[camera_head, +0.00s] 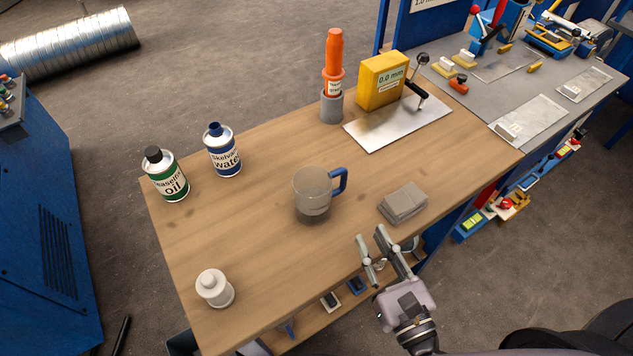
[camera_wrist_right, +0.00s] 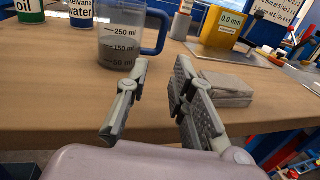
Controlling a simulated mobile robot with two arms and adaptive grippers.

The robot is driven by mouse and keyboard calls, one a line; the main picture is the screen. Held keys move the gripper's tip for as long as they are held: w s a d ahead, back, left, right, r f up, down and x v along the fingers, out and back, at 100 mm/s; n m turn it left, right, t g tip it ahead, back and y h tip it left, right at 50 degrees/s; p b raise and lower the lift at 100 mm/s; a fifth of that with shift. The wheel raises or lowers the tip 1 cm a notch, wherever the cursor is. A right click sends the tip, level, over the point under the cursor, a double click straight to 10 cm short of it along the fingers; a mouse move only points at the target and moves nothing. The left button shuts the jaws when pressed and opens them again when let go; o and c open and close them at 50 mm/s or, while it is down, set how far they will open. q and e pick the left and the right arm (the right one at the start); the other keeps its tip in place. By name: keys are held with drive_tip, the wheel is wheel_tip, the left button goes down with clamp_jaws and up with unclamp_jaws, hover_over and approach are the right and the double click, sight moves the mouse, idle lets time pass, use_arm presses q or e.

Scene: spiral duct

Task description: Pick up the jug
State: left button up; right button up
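The jug (camera_head: 312,194) is a clear measuring jug with a blue handle on its right side. It stands upright on the wooden table and holds some grey liquid. In the right wrist view the jug (camera_wrist_right: 118,48) shows volume marks and stands beyond the fingers, left of centre. My right gripper (camera_head: 370,249) is open and empty at the table's front edge, below and right of the jug, apart from it. Its spread fingers (camera_wrist_right: 160,85) also show in the right wrist view. My left gripper is not in view.
An orange tool (camera_head: 333,65) in a grey holder and a yellow gauge (camera_head: 381,82) stand behind.

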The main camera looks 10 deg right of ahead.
drive_tip(key=p, duration=0.4)
approach(345, 182)
drive_tip(key=w, duration=0.2)
drive_tip(key=w+a, duration=0.1)
drive_tip(key=w, duration=0.2)
drive_tip(key=shift+w+a, duration=0.15)
drive_tip(key=shift+w, duration=0.2)
drive_tip(key=w, duration=0.1)
drive_tip(key=w+p, duration=0.1)
drive_tip(key=w, duration=0.1)
drive_tip(key=w+p, duration=0.1)
drive_tip(key=w, duration=0.1)
drive_tip(key=shift+a+r, duration=0.1)
drive_tip(key=shift+a, duration=0.25)
drive_tip(key=shift+s, duration=0.15)
drive_tip(key=shift+c, duration=0.3)
clamp_jaws()
